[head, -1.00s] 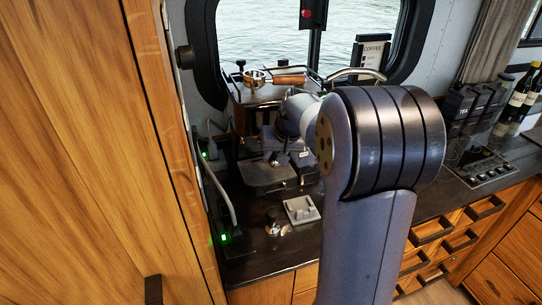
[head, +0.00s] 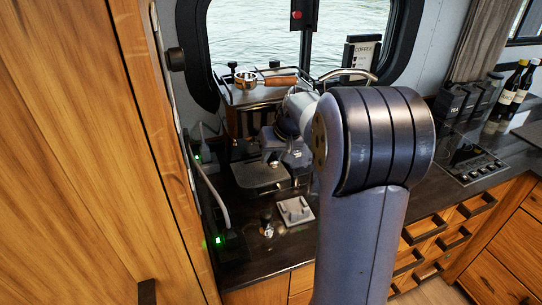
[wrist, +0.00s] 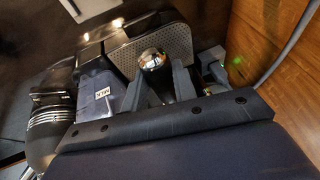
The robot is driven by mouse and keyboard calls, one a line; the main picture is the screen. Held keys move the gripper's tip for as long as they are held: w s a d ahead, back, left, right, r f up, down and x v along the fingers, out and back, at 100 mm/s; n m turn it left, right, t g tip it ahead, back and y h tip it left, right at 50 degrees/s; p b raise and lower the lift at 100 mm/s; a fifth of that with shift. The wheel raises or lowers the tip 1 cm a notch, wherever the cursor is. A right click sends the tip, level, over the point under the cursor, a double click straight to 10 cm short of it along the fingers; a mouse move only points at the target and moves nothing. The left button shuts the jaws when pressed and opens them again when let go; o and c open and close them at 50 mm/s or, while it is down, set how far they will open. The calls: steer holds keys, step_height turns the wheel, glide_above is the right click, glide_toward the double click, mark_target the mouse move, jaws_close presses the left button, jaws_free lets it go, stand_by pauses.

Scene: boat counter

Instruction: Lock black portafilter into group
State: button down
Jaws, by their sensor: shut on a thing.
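In the wrist view my gripper (wrist: 160,84) is shut, with a rounded chrome part of what appears to be the black portafilter (wrist: 153,60) showing between and just past its fingers. The black handle is mostly hidden by the fingers. The coffee machine (head: 240,98) stands below the window in the head view. Its perforated tray (wrist: 168,37) lies behind the chrome part in the wrist view. The group is hidden, so I cannot tell whether the portafilter touches it. My arm covers most of the gripper in the head view.
A second portafilter with a wooden handle (head: 283,80) lies on top of the machine. A milk-labelled container (wrist: 98,98) is beside my gripper. A grey block (head: 295,210) and small metal items sit on the front counter. A wooden cabinet (head: 80,160) closes the left side.

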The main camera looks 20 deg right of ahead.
steer(key=c, duration=1.1)
jaws_free()
steer(key=shift+o, duration=0.2)
steer(key=b+v, duration=0.1)
steer(key=v, duration=0.9)
steer(key=shift+r, duration=0.4)
steer(key=shift+s, duration=0.1)
steer(key=p+x, duration=0.1)
steer(key=x, duration=0.9)
steer(key=shift+f, duration=0.3)
steer(key=shift+w+a+f, duration=0.15)
steer(key=shift+w+a, duration=0.05)
steer(key=shift+a, duration=0.05)
steer(key=shift+a+m, duration=0.4)
steer(key=shift+m, duration=0.2)
